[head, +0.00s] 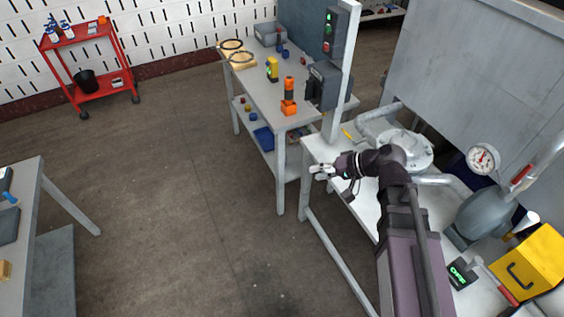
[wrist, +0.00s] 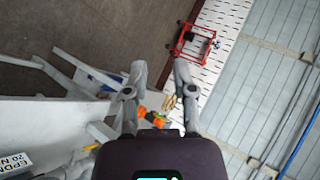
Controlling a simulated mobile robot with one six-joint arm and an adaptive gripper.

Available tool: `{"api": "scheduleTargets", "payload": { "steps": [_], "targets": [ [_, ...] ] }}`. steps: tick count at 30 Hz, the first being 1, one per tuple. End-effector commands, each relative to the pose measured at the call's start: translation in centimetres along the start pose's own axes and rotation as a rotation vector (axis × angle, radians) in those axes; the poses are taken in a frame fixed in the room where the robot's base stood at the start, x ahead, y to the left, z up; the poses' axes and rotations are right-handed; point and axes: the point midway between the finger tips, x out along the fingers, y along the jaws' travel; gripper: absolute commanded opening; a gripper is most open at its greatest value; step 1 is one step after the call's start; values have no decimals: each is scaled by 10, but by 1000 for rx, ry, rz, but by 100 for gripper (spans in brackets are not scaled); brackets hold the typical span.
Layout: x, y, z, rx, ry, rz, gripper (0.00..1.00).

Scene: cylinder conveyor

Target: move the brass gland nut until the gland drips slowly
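I cannot make out the brass gland nut or any drip in either view. Grey pipework with a round flanged body (head: 408,150) stands on the white bench (head: 318,150) at the right, partly hidden behind my arm. My gripper (head: 321,171) is over the left edge of this bench, in front of the pipework and apart from it. In the wrist view my gripper (wrist: 160,82) has its two fingers spread, with nothing between them.
A pressure gauge (head: 483,158), a grey vessel (head: 485,217), a yellow box (head: 530,262) and a small green-lit display (head: 459,271) crowd the bench's right side. A grey workbench (head: 262,95) stands behind. A red cart (head: 88,62) is far left. The floor between is clear.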

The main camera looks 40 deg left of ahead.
Motion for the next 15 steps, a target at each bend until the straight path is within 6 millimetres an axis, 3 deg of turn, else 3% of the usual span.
{"api": "scheduleTargets", "payload": {
  "steps": [3, 15],
  "targets": [
    [-30, 45, -3, 28, 42, 104, 34],
    [-138, 179, 12, 161, 142, 451, 34]
  ]
}}
